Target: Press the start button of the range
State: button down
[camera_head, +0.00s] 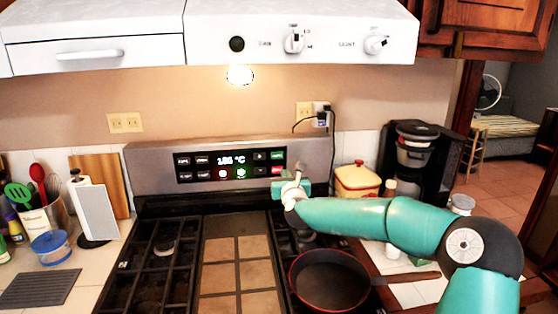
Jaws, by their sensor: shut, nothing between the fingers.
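The range has an upright grey back panel (150,173) with a black control display (231,164) that reads about "1:86 °C". Green and red buttons show on it: a green button (277,155) at the upper right and a red button (277,170) just below it. I cannot read their labels. My gripper (292,184) is shut and empty. In the picture it is at the lower right of the display, close below the red button. Whether it touches the panel cannot be told, and part of the panel's lower right is hidden behind it.
A dark red pan (331,284) sits on the right burners, below my arm. A yellow container (357,180) and a black coffee maker (412,160) stand right of the range. A white hood (300,40) hangs above. Utensils and a cutting board (101,180) stand at left.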

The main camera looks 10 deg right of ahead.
aim_at(277, 155)
jog(key=w, duration=1.3)
jog(key=shift+w, duration=0.1)
